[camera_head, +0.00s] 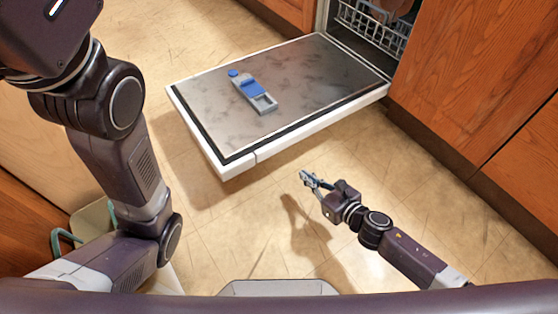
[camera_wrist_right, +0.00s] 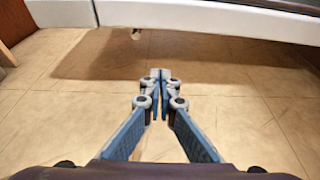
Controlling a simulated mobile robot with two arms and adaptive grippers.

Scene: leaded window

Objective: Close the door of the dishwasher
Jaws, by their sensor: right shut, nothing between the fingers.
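The dishwasher door (camera_head: 320,80) is folded down and lies about level above the floor. Its steel inner face is up, with a blue and grey detergent dispenser (camera_head: 254,92) on it. The door's white edge also shows along the top of the right wrist view (camera_wrist_right: 210,20). My right gripper (camera_head: 306,178) is shut and empty, in front of the door's near edge and apart from it. In the right wrist view its fingertips (camera_wrist_right: 160,74) meet over the floor. My left arm comes in at the left, but its gripper is not in view.
A white dish rack (camera_head: 370,25) shows inside the dishwasher at the top right. Wooden cabinets (camera_head: 470,70) stand to the right of the door, with more wood at the lower left. The tiled floor (camera_head: 420,170) between door and right cabinets is clear.

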